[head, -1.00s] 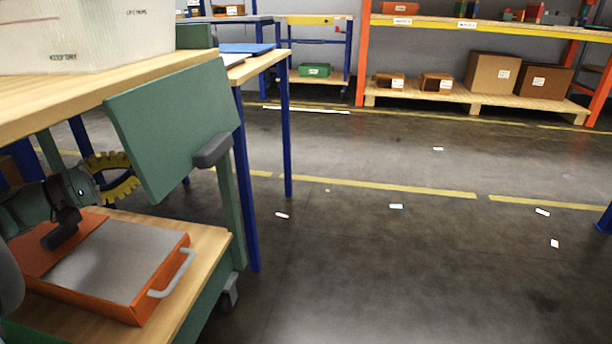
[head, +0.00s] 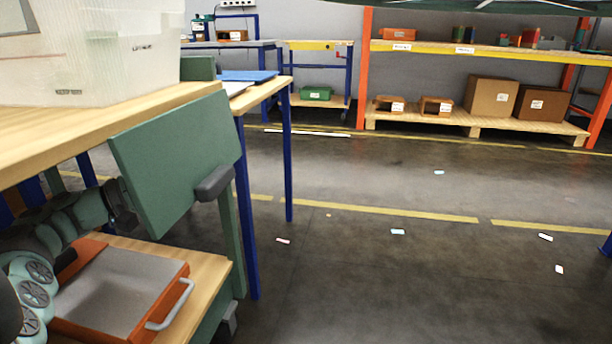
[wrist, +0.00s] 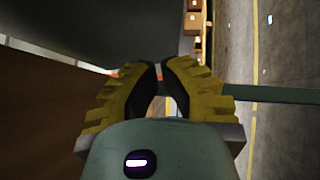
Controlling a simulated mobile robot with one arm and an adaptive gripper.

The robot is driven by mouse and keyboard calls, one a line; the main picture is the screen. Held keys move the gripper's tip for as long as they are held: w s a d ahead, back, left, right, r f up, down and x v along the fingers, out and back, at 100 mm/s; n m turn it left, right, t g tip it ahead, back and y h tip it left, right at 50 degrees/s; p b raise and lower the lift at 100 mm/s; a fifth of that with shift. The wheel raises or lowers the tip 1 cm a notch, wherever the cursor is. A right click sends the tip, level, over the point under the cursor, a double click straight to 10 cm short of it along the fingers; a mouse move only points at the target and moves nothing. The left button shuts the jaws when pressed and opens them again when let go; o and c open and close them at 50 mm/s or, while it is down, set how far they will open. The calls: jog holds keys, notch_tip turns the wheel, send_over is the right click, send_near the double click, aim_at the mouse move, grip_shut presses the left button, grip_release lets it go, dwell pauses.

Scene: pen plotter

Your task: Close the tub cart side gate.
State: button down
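The tub cart's side gate is a flat green panel (head: 178,165) at the left of the head view. It hangs tilted beside the wooden top deck (head: 60,128), with a dark grip block (head: 214,183) at its lower right corner.
An orange tray (head: 120,290) with a handle lies on the lower shelf under my arm. A blue-legged table (head: 288,150) stands behind the cart. Shelving with boxes (head: 490,97) lines the back. The floor at right is open, with a few small labels.

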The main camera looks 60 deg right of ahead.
aim_at(194, 175)
jog(key=p, duration=0.1)
jog(key=s+p, duration=0.1)
jog(key=s+d+p, duration=0.1)
jog(key=shift+s+r, duration=0.25)
jog(key=shift+s, duration=0.15)
dwell(0.5)
jog(key=shift+s+d, duration=0.15)
jog(key=shift+s, duration=0.05)
